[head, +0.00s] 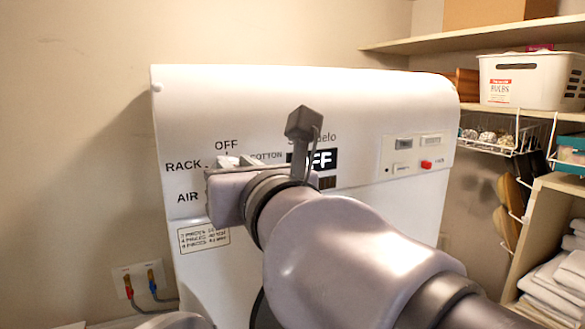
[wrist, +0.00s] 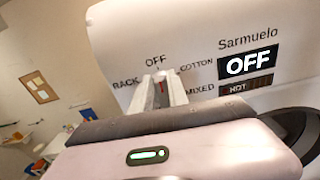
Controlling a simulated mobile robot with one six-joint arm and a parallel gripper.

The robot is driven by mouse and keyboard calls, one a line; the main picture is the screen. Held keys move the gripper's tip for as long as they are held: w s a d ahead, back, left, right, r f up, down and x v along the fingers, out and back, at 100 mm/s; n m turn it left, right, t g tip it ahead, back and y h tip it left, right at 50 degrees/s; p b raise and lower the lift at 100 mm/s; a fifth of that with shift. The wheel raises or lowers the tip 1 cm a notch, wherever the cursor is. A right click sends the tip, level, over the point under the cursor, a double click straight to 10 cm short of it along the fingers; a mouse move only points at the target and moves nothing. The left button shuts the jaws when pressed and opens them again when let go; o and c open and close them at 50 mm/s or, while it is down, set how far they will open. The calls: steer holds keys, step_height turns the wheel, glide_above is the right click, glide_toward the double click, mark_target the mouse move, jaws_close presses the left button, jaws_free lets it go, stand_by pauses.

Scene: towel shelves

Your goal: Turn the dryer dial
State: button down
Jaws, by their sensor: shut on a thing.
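The white dryer (head: 260,100) faces me with its control panel. The dial (wrist: 160,87) is mostly hidden behind my gripper; a thin strip with some red shows between the fingers in the wrist view. Labels OFF, RACK, AIR and COTTON surround it in the head view, and MIXED shows in the wrist view. My gripper (wrist: 160,92) is shut on the dial, with its fingers just below the OFF label; it also shows in the head view (head: 228,162). The display (wrist: 249,65) reads OFF; my arm partly covers it in the head view.
Below are a wire basket (head: 500,138) and folded towels (head: 560,283). Wall taps (head: 138,281) with hoses stand at lower left. The wall left of the dryer is bare.

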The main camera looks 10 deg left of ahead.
steer(key=f+m+b, duration=0.1)
steer(key=m, duration=0.6)
steer(key=d+f+m+b, duration=0.1)
steer(key=m+b, duration=0.1)
steer(key=m, duration=0.6)
steer(key=w+d+f+m+b, duration=0.1)
steer(key=f+m+b, duration=0.1)
steer(key=m, duration=0.6)
steer(key=shift+w, duration=0.1)
steer(key=shift+m+b, duration=0.3)
steer(key=c, duration=1.3)
jaws_free()
steer(key=shift+a, duration=0.1)
